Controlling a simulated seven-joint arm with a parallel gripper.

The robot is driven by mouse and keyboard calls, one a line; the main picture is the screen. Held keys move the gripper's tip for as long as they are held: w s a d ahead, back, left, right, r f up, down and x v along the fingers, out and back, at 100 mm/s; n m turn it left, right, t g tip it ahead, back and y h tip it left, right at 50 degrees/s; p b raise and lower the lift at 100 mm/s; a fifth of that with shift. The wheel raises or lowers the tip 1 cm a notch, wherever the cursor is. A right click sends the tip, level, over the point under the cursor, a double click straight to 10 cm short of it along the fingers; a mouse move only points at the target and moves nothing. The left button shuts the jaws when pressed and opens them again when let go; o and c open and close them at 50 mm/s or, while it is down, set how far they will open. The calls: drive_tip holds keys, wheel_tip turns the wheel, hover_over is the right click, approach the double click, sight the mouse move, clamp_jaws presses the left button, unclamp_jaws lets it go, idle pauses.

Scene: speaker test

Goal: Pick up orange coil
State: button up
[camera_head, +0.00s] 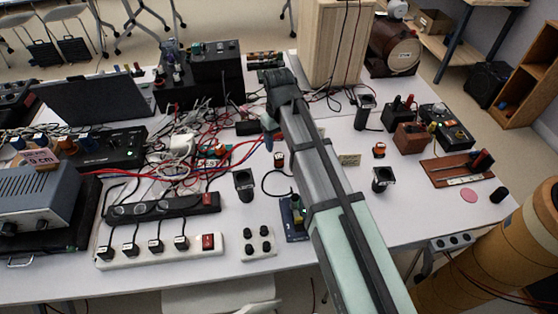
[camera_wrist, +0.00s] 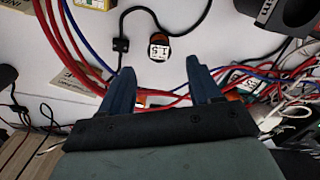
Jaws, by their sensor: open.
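A small round coil (camera_wrist: 159,47) with an orange-brown rim and a white label shows in the wrist view, just beyond and between my fingertips. It appears to match the small coil (camera_head: 279,159) beside my arm in the head view. My gripper (camera_wrist: 158,66) is open with its two dark blue fingers apart and nothing held; in the head view its fingertip (camera_head: 268,122) shows beside the arm's end, above the table. Another orange-topped coil (camera_head: 379,150) stands to the right of my arm. An orange and white piece (camera_wrist: 248,84) lies among wires right of the fingers.
Red and blue wires (camera_wrist: 70,50) cross the table near my fingers. A black holder (camera_head: 243,184) stands left of my arm. A pale wooden speaker cabinet (camera_head: 330,45) stands at the back. Power strips (camera_head: 150,245) lie at the front left.

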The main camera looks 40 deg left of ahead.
sight(279, 156)
drive_tip(key=shift+w+a+f, duration=0.1)
drive_tip(key=shift+w+f, duration=0.05)
drive_tip(key=shift+f, duration=4)
drive_tip(key=shift+c, duration=0.3)
drive_tip(key=c, duration=1)
